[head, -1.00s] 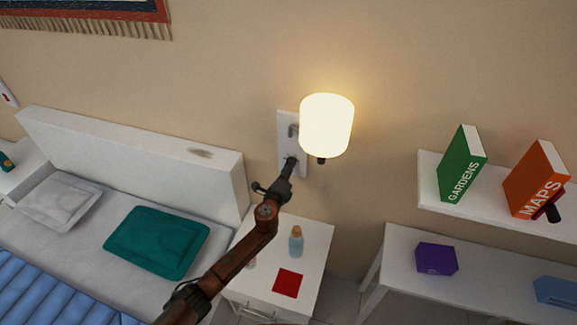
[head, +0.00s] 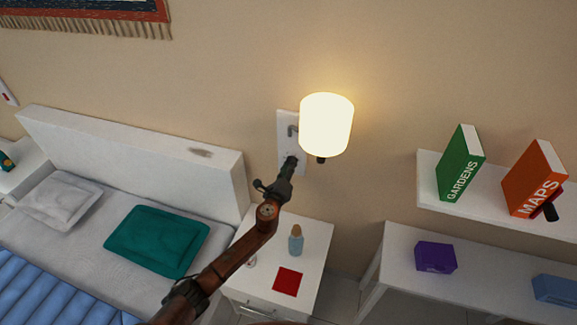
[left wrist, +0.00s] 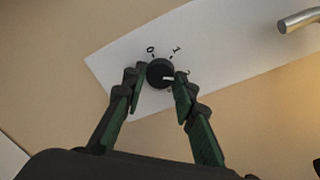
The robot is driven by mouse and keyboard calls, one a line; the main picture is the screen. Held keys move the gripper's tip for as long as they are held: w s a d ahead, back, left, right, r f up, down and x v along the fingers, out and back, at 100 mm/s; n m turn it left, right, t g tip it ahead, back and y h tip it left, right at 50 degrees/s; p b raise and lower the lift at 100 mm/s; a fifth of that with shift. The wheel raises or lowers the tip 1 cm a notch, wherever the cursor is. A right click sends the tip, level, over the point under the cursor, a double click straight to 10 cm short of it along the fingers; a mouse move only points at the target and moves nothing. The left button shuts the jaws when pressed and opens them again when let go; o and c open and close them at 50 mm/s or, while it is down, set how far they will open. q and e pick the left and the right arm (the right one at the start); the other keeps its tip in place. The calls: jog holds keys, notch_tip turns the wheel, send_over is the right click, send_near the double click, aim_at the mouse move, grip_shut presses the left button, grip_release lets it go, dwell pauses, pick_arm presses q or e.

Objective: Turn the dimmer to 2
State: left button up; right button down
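The dimmer is a round black knob (left wrist: 160,73) with a white pointer mark, on a white wall plate (left wrist: 115,65). The digits 0 and 1 show above the knob; a further mark at its right is partly covered by a finger. The pointer faces right, toward that finger. My left gripper (left wrist: 157,77) has one finger on each side of the knob, seemingly touching it. In the head view, my left gripper (head: 290,163) is at the lower part of the plate (head: 284,125) and hides the knob. My right gripper is not in view.
A lit wall lamp (head: 326,124) hangs just right of the gripper; its metal arm (left wrist: 299,20) shows in the wrist view. Below are a white nightstand (head: 313,240) with a bottle (head: 296,241) and a red item (head: 287,281). A bed is left, shelves with books right.

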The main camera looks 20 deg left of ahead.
pick_arm(q)
jog(key=o, duration=0.4)
jog(key=shift+c, duration=0.2)
jog(key=shift+s, duration=0.1)
jog(key=s, duration=1.2)
jog(key=shift+r, duration=0.3)
jog(key=shift+w, duration=0.1)
